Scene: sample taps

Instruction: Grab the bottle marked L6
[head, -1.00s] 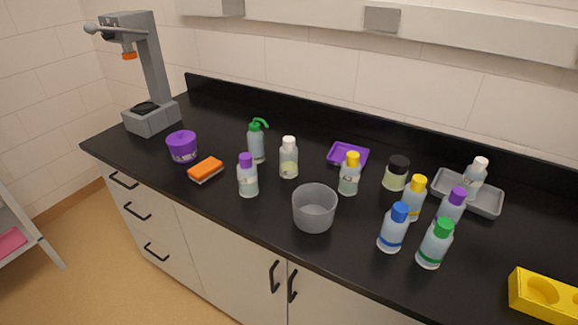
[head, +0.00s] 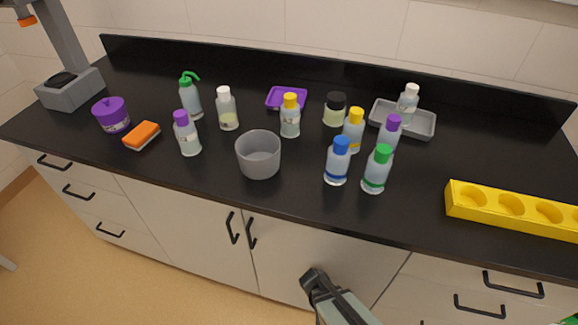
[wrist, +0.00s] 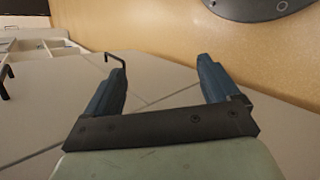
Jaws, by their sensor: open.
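Several capped bottles stand upright on the black counter in the head view; I cannot read L6 on any. They include a white-capped bottle (head: 227,111), a purple-capped bottle (head: 187,136), a yellow-capped bottle (head: 290,118), a blue-capped bottle (head: 337,164) and a green-capped bottle (head: 376,172). Another yellow-capped bottle (head: 353,133) and another purple-capped bottle (head: 390,134) stand behind these last two. A further white-capped bottle (head: 407,107) stands in the grey tray. My gripper (wrist: 160,70) is open and empty in the wrist view, facing cabinet fronts and floor, away from the bottles.
A grey cup (head: 258,157) stands near the counter's (head: 300,200) front edge. A grey tray (head: 425,128), purple tray (head: 287,94), dark-capped jar (head: 335,110), green squeeze bottle (head: 191,98), purple tub (head: 112,116), orange sponge (head: 142,135) and yellow rack (head: 490,205) surround the bottles.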

